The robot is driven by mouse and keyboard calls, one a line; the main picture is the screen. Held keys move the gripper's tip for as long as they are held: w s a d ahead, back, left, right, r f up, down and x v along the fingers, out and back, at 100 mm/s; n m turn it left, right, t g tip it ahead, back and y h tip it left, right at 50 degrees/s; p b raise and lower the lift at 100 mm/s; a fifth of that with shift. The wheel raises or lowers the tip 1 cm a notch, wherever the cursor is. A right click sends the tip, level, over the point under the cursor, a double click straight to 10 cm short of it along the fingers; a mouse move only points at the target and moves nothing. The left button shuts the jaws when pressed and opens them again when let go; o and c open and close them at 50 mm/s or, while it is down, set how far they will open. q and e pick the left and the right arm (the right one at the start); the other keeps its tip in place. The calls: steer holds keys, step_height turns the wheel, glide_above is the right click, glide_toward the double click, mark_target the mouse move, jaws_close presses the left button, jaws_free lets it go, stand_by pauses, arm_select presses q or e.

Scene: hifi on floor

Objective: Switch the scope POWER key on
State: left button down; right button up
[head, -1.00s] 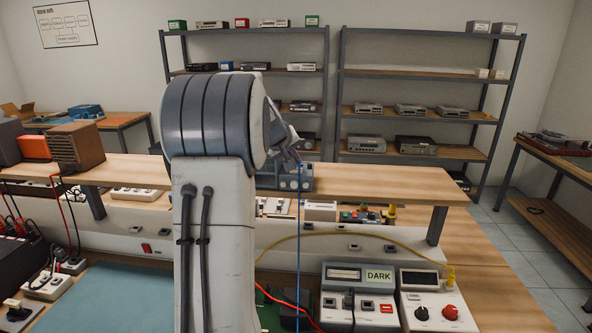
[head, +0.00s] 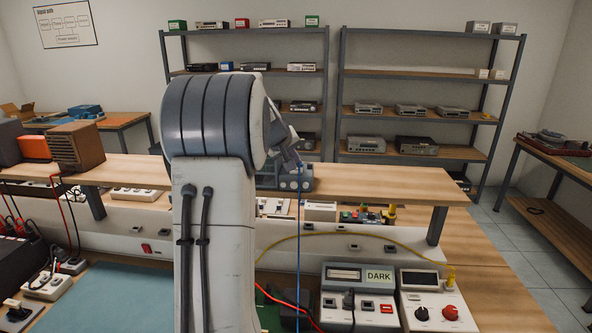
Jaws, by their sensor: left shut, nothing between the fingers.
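My left arm rises through the middle of the view. Its gripper (head: 292,153) is shut and empty at the right of the arm's large grey joint, seen mostly from behind. It shows just above a blue-grey instrument with round knobs (head: 294,181) on the raised wooden shelf. I cannot tell whether it touches it. My arm hides that instrument's left part, and this may be the scope. No POWER key can be made out. My right gripper is not in view.
A unit labelled DARK (head: 357,304) and a white unit with a dark screen and red knob (head: 438,294) stand at the front right. A blue cable (head: 298,235) hangs below the gripper. A brown box (head: 77,148) stands on the shelf's left; its right end is clear.

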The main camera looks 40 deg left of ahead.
arm_select(q)
steer(key=shift+f, duration=0.1)
stand_by(0.3)
steer(key=shift+f+b, duration=0.35)
steer(key=shift+b, duration=0.2)
steer(key=shift+r, duration=0.15)
steer(key=shift+r+p, duration=0.3)
steer(key=shift+p, duration=0.05)
steer(key=shift+r, duration=0.15)
step_height(320, 180, up, 6)
steer(key=p, duration=0.4)
steer(key=shift+p, duration=0.4)
